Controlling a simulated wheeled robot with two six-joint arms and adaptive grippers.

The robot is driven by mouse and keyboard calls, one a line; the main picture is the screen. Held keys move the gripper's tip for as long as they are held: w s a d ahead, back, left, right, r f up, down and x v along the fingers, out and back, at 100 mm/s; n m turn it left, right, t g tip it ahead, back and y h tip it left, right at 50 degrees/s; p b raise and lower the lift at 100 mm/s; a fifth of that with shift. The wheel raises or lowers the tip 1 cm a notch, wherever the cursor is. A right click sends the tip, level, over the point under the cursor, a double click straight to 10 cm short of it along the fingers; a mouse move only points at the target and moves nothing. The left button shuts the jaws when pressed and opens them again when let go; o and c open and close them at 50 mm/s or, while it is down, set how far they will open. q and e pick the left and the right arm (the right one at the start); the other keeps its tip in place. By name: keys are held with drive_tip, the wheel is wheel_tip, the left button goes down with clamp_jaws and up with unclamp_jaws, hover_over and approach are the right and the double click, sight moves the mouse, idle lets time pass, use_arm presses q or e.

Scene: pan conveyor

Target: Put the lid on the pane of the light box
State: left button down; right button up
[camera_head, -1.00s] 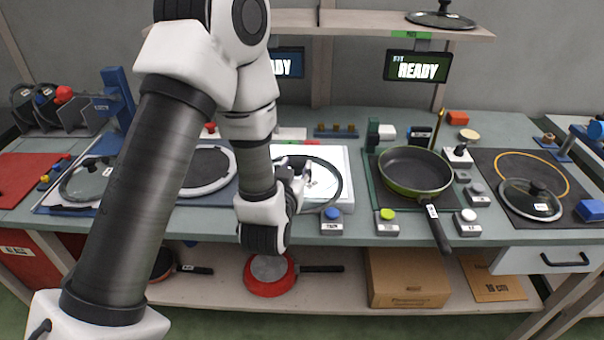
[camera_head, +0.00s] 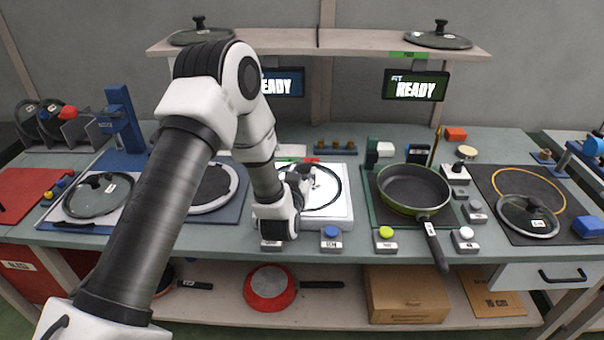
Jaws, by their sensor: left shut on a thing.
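The light box (camera_head: 341,216) is a low white box on the bench, left of the green pan. A clear glass lid with a dark rim (camera_head: 340,190) is over its bright pane. I cannot tell whether the rim rests on the pane or is just above it. My left gripper (camera_head: 303,179) is shut on the lid at its middle; the fingers hide the knob. My left forearm and wrist cover the left part of the box and lid. My right gripper is not in view.
A green pan (camera_head: 414,186) stands to the right, its handle past the front edge. Small button boxes, one with a blue top (camera_head: 331,237), line the front edge. Other lids lie on the left panel (camera_head: 98,195), the right mat (camera_head: 527,217) and the shelf (camera_head: 437,36).

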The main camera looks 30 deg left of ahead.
use_arm(q)
drive_tip(key=c, duration=0.7)
unclamp_jaws()
drive_tip(key=shift+f, duration=0.1)
drive_tip(key=shift+d+r, duration=0.1)
drive_tip(key=shift+r, duration=0.1)
drive_tip(key=b+v, duration=0.1)
drive_tip(key=v, duration=1.1)
drive_tip(key=shift+b, duration=0.35)
